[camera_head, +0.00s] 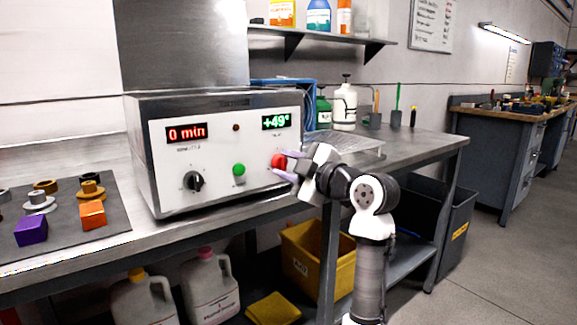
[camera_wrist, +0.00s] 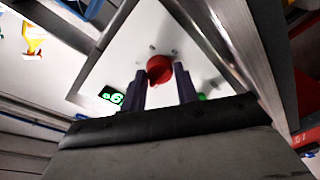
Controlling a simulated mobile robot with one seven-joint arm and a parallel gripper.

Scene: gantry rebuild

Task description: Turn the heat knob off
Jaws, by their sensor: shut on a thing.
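The heat knob (camera_head: 277,161) is red and sits at the right of the white front panel (camera_head: 215,150) of a metal box, below a green display (camera_head: 276,122) reading about +49°. My gripper (camera_head: 284,164) is at the knob from the right, with its fingers on it. In the wrist view the red knob (camera_wrist: 158,69) shows between the two dark fingertips of my gripper (camera_wrist: 160,74), which are shut on it. The knob's pointer mark cannot be made out.
A black knob (camera_head: 193,181), a green button (camera_head: 239,170) and a red display (camera_head: 187,133) reading 0 min are on the same panel. Coloured blocks lie on a dark mat (camera_head: 62,237) at left. A yellow bin (camera_head: 305,262) stands under the bench.

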